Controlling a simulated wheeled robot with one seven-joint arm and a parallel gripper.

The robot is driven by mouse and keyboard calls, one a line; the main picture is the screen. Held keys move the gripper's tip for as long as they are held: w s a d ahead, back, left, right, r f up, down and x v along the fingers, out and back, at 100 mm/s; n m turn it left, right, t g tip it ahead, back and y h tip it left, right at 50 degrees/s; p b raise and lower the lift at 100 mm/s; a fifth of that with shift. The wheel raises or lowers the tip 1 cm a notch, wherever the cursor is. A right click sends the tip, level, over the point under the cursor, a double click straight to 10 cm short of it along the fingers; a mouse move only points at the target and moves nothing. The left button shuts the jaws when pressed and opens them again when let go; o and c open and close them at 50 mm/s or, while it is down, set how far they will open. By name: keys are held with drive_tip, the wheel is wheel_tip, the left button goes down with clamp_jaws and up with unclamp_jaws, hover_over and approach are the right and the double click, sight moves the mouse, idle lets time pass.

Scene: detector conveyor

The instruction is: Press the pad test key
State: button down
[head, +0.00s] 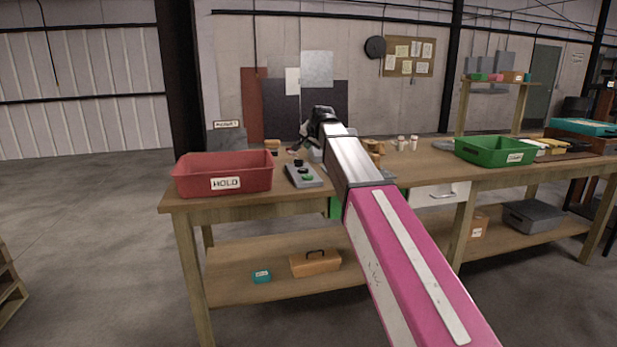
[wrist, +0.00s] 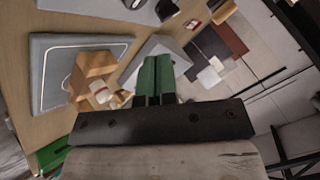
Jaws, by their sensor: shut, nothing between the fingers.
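A grey key box (head: 304,180) lies on the bench right of the red bin, with a green key (head: 307,177) and a black key (head: 298,162) on top. I cannot read which one is the pad test key. My gripper (head: 303,140) hangs above the bench behind the key box. In the wrist view the green fingers of my gripper (wrist: 157,75) are together and empty. A grey pad (wrist: 45,75) with a white outline lies left of them, with a tan wooden piece (wrist: 92,70) over it.
The red HOLD bin (head: 222,187) stands at the bench's left end, close to the key box. A green tray (head: 495,158) stands right of my arm. Small white bottles (head: 407,143) stand at the back. My arm hides part of the bench middle.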

sight(309, 176)
drive_tip(key=shift+f, duration=4.45)
drive_tip(key=shift+f, duration=0.2)
drive_tip(key=shift+f, duration=0.2)
drive_tip(key=shift+f, duration=0.4)
drive_tip(key=shift+r, duration=0.8)
drive_tip(key=shift+r, duration=0.15)
drive_tip(key=shift+r, duration=2.35)
